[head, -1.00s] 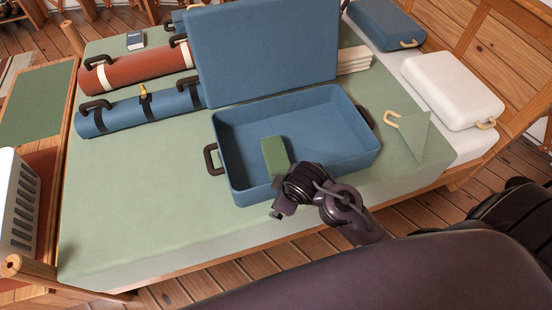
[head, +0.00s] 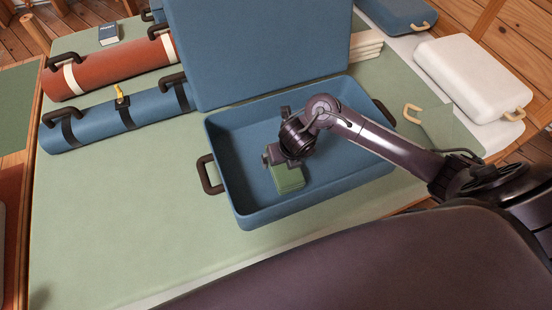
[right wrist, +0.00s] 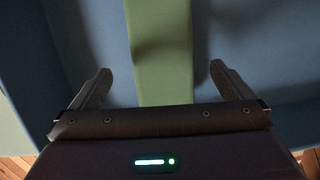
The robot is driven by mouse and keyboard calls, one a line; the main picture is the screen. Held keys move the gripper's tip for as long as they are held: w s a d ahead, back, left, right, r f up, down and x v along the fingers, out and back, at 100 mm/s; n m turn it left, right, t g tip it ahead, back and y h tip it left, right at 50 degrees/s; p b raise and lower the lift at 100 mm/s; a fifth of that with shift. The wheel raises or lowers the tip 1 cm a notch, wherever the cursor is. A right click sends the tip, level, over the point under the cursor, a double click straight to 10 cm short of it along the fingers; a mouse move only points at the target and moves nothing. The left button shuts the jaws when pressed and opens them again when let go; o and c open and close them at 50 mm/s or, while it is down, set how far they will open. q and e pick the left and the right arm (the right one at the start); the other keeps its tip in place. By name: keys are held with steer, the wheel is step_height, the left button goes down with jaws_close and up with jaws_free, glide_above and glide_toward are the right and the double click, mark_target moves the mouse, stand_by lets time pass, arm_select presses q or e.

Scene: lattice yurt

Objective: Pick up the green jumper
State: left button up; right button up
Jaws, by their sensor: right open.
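The green jumper (head: 288,178) is a folded green block lying in the open blue suitcase (head: 222,148). My right gripper (head: 278,165) is inside the suitcase above the jumper and partly covers it in the head view. In the right wrist view the jumper (right wrist: 160,50) runs as a green strip between the two open fingers (right wrist: 165,85), with a gap on either side. The gripper's shadow falls on it. My left gripper is not in view.
The suitcase lid (head: 260,50) stands upright behind. A blue roll (head: 100,125) and a red roll (head: 105,70) lie at left. A white case (head: 472,75) is at right. The green bed cover (head: 110,220) is clear at front left.

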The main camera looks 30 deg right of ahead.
mark_target(284, 165)
steer(key=shift+w+d+f, duration=0.2)
steer(key=shift+f, duration=0.25)
steer(key=shift+w+f, duration=0.1)
steer(key=shift+f, duration=0.2)
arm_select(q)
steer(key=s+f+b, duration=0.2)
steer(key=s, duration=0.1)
arm_select(e)
steer(key=x, duration=0.2)
steer(key=shift+f, duration=0.35)
steer(key=x, duration=0.3)
steer(key=shift+f, duration=0.2)
steer(key=shift+w+d+f+b, duration=0.1)
steer(key=shift+w+f+b, duration=0.1)
steer(key=shift+b, duration=0.1)
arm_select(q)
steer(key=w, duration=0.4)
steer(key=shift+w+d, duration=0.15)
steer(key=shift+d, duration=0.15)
arm_select(e)
steer(key=shift+r, duration=0.1)
steer(key=c, duration=1.1)
steer(key=shift+c, duration=0.2)
